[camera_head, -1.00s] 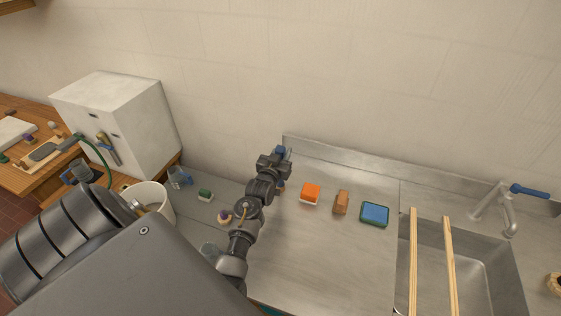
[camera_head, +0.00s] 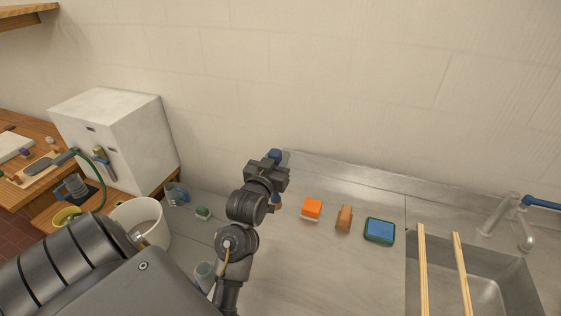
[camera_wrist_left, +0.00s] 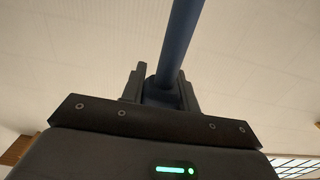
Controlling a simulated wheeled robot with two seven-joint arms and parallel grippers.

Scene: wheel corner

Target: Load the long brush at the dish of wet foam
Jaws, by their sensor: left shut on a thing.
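My left gripper (camera_head: 270,172) is above the back left of the steel counter, near the wall. In the left wrist view it (camera_wrist_left: 163,88) is shut on a long blue handle (camera_wrist_left: 180,40), which looks like the long brush. The handle runs up out of that view, and no bristles show. A blue end (camera_head: 275,155) shows just past the gripper in the head view. A green-rimmed dish with a blue top (camera_head: 380,231) lies on the counter to the right, apart from the gripper. I cannot tell whether it is the foam dish. My right gripper is not in view.
An orange block (camera_head: 312,208) and a brown block (camera_head: 344,219) lie between gripper and dish. A sink (camera_head: 490,282) with two wooden slats is at right. A white bucket (camera_head: 124,215) and a white cabinet (camera_head: 110,135) stand left.

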